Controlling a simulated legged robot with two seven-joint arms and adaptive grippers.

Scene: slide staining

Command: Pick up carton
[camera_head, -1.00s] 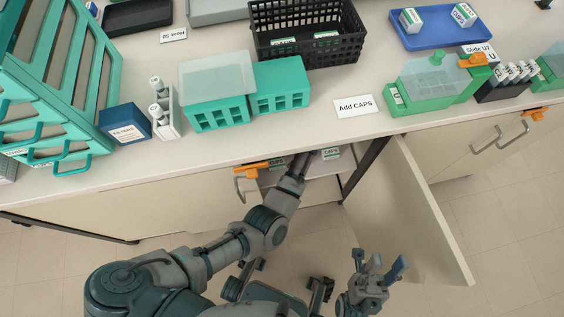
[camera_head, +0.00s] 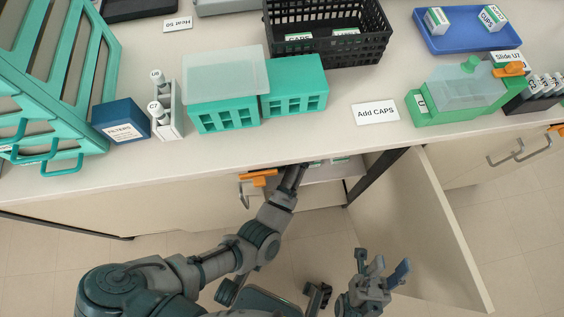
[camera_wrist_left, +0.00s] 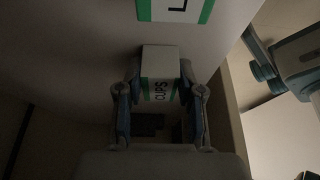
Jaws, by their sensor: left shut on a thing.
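In the left wrist view, a small white carton (camera_wrist_left: 160,67) with green edges and lettering that looks like CUPS sits between the fingers of my left gripper (camera_wrist_left: 160,90). The fingers touch its sides, and the gripper is shut on it. In the head view my left forearm reaches under the counter into the open cabinet, and the left gripper is hidden there. Green and white cartons (camera_head: 340,160) show partly under the counter edge. My right gripper (camera_head: 382,262) is open and empty in front of the cabinet, over the floor.
The open cabinet door (camera_head: 415,220) stands right of my left arm. The counter edge (camera_head: 220,160) overhangs that arm. On the counter are teal racks (camera_head: 222,115), a black basket (camera_head: 330,50), a blue tray (camera_head: 465,40) and an Add CAPS card (camera_head: 376,113).

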